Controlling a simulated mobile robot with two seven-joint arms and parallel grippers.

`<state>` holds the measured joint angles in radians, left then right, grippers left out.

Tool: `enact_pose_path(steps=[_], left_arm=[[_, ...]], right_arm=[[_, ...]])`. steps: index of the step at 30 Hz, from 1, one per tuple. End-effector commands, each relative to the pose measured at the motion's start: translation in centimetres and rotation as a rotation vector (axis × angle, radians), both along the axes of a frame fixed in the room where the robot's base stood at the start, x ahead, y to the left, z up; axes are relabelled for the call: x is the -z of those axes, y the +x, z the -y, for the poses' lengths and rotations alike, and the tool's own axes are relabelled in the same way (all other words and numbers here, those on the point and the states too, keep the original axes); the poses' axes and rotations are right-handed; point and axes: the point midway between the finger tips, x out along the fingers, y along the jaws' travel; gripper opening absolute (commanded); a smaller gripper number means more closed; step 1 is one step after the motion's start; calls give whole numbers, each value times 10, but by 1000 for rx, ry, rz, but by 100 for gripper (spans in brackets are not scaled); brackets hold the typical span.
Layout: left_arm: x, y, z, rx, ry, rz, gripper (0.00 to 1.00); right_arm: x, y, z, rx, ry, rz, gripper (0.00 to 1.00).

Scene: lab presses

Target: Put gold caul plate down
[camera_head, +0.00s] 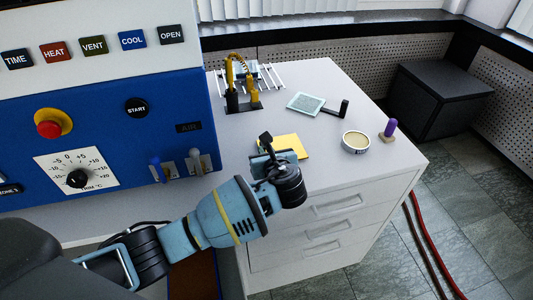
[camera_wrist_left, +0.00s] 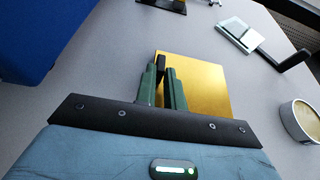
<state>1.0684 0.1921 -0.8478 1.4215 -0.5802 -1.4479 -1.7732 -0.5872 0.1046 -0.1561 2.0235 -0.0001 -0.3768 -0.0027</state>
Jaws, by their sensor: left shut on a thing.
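The gold caul plate (camera_head: 290,145) is a flat, square yellow-gold plate at the front of the white cabinet top in the head view. It also shows just beyond the fingers in the left wrist view (camera_wrist_left: 203,82). My left gripper (camera_head: 266,148) is at the plate's left side. Its green fingers (camera_wrist_left: 165,88) are shut on a dark upright part at the plate's near left edge. The plate lies about level, at or just above the surface; I cannot tell whether it touches. The fingers hide its near left corner. My right gripper is not in view.
Right of the plate stand a round tin (camera_head: 356,142) and a purple-handled stamp (camera_head: 390,129). Behind are a pale plate (camera_head: 306,103) with a black handle (camera_head: 338,108) and a yellow-black fixture (camera_head: 240,85). The blue press panel (camera_head: 110,120) stands left. Some bare top lies around the plate.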

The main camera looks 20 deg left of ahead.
Motion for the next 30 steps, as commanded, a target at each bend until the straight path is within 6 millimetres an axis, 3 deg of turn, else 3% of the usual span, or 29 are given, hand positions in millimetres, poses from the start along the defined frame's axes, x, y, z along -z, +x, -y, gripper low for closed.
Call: enact_pose_path(steps=[12, 13, 18, 30], left_arm=[[5, 1, 1, 1, 0, 5, 0], [6, 0, 0, 1, 0, 3, 13], [6, 0, 0, 1, 0, 3, 32], [1, -5, 4, 3, 0, 2, 32]], right_arm=[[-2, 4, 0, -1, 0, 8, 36], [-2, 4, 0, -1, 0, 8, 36], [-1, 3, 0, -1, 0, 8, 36], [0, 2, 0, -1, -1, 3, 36]])
